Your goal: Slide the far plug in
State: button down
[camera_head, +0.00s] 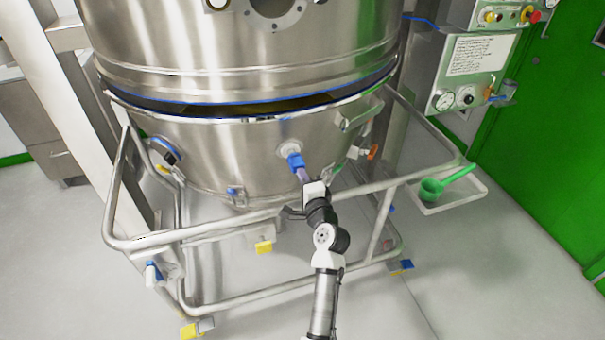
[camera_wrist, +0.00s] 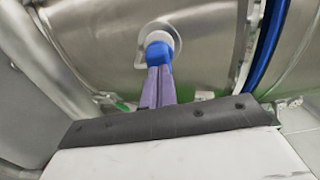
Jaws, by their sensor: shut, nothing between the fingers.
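A blue plug (camera_head: 295,160) sits at a pale round port (camera_head: 288,147) on the front of the steel bowl (camera_head: 240,150). The wrist view shows the blue plug (camera_wrist: 157,53) with part of it inside the port's pale ring (camera_wrist: 166,33); how deep it sits is hidden. My gripper (camera_head: 301,171) is shut with its purple fingers empty. In the wrist view the fingertips (camera_wrist: 158,71) are right at the plug's outer end and appear to touch it. A dark round fitting with blue (camera_head: 165,150) is on the bowl's left side; I cannot tell whether it is a plug.
A tubular trolley rail (camera_head: 230,228) runs around the bowl, and my arm reaches over its front bar. A tray (camera_head: 470,196) with a green scoop (camera_head: 440,187) is at the right. A control panel (camera_head: 465,75) stands behind. The floor in front is clear.

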aim_at(298, 165)
jog(key=shift+w+a, duration=0.1)
jog(key=shift+w, duration=0.15)
jog(key=x, duration=0.3)
jog(key=shift+w+a, duration=0.1)
jog(key=shift+w, duration=0.15)
jog(key=shift+r, duration=0.3)
